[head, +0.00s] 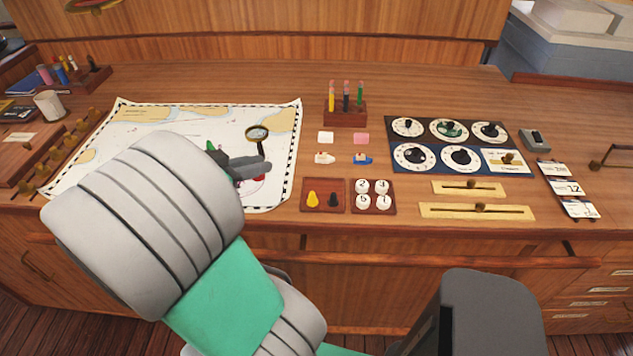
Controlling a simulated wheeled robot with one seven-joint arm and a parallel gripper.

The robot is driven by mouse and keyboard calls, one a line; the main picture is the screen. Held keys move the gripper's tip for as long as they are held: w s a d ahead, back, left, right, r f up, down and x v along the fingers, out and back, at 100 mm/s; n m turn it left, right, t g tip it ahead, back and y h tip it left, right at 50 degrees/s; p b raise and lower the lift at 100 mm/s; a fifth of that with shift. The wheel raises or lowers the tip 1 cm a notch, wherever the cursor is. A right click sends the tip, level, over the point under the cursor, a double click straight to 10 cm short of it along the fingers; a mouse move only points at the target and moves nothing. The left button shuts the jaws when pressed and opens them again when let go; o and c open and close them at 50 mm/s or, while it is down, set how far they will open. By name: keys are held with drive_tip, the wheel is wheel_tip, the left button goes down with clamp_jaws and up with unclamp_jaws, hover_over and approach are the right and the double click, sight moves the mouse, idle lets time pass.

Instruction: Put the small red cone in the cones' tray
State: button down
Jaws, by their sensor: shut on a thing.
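My gripper (262,168) is over the right part of the chart, its dark fingers shut on the small red cone (260,178). Only a bit of red shows under the fingertips; the rest is hidden by the fingers. I cannot tell whether the cone touches the chart. The cones' tray (323,188) is a small brown wooden tray to the right of my gripper, near the desk's front edge. A yellow cone (313,200) stands in its left part and a black cone (333,200) in its right part.
A tray of white numbered discs (372,189) adjoins on the right. Behind are a white boat (324,158), a blue boat (361,159), two erasers and a pen block (345,115). A magnifier (257,134) lies on the chart (190,122). Brass sliders (477,211) lie farther right.

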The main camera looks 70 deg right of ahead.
drive_tip(key=s+d+f+b, duration=0.3)
drive_tip(key=s+d+b, duration=0.1)
drive_tip(key=b, duration=0.7)
hover_over(314, 187)
drive_tip(key=shift+m+g, duration=0.4)
drive_tip(key=f, duration=0.6)
drive_tip(key=shift+w+a, duration=0.1)
drive_tip(key=shift+a, duration=0.15)
drive_tip(key=shift+d+f, duration=0.2)
drive_tip(key=shift+f, duration=1.55)
drive_tip(key=shift+f, duration=0.1)
drive_tip(key=c, duration=1.7)
unclamp_jaws()
